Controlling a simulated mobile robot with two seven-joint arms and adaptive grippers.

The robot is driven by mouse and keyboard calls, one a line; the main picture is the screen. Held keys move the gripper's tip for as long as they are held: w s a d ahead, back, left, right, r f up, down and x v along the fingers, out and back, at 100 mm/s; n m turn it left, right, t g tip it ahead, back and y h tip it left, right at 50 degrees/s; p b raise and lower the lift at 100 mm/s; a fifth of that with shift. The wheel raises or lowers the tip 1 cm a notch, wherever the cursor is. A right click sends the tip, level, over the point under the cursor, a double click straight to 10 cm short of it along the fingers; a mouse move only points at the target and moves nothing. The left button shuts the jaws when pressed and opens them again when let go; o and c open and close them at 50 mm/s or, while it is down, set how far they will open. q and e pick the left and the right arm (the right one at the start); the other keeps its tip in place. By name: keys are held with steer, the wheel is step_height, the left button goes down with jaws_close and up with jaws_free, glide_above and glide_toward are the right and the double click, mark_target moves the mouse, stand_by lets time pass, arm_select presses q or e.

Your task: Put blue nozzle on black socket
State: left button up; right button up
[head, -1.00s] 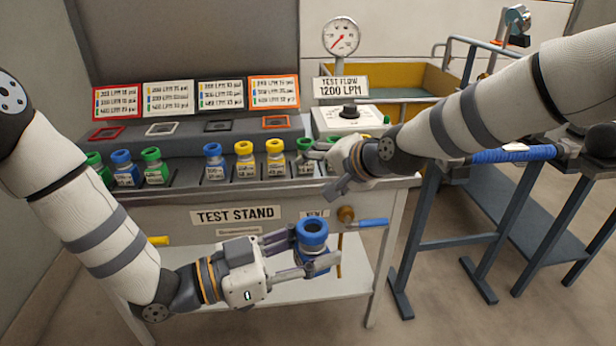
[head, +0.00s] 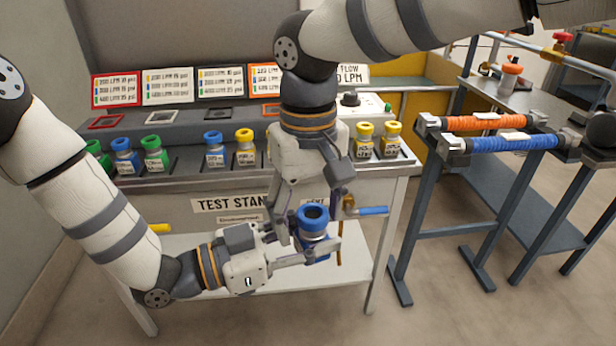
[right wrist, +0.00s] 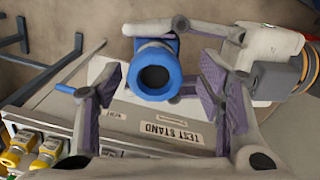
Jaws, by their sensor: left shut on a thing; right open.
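The blue nozzle (head: 314,224), with a blue ring top, is upright in front of the test stand. My left gripper (head: 312,250) is shut on its body from the left. My right gripper (head: 308,205) points down above it, open, with fingers spread on either side. In the right wrist view the nozzle (right wrist: 155,72) lies between the open purple-padded fingers (right wrist: 162,88); I cannot tell whether they touch it. The black socket (head: 221,115) is a dark-framed square on the stand's sloped panel, between the white and orange frames, and looks empty.
Blue, green and yellow nozzles (head: 244,145) stand along the test stand (head: 215,182). Coloured cards stand behind the panel. A blue-handled valve (head: 368,210) sticks out at the stand's front right. A rack with orange and blue rollers (head: 515,143) stands to the right.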

mark_target(308, 234)
steer(key=shift+f, duration=2)
steer(key=c, duration=1.4)
arm_select(q)
steer(key=o, duration=1.4)
arm_select(e)
jaws_close()
arm_select(q)
steer(key=shift+o, duration=0.2)
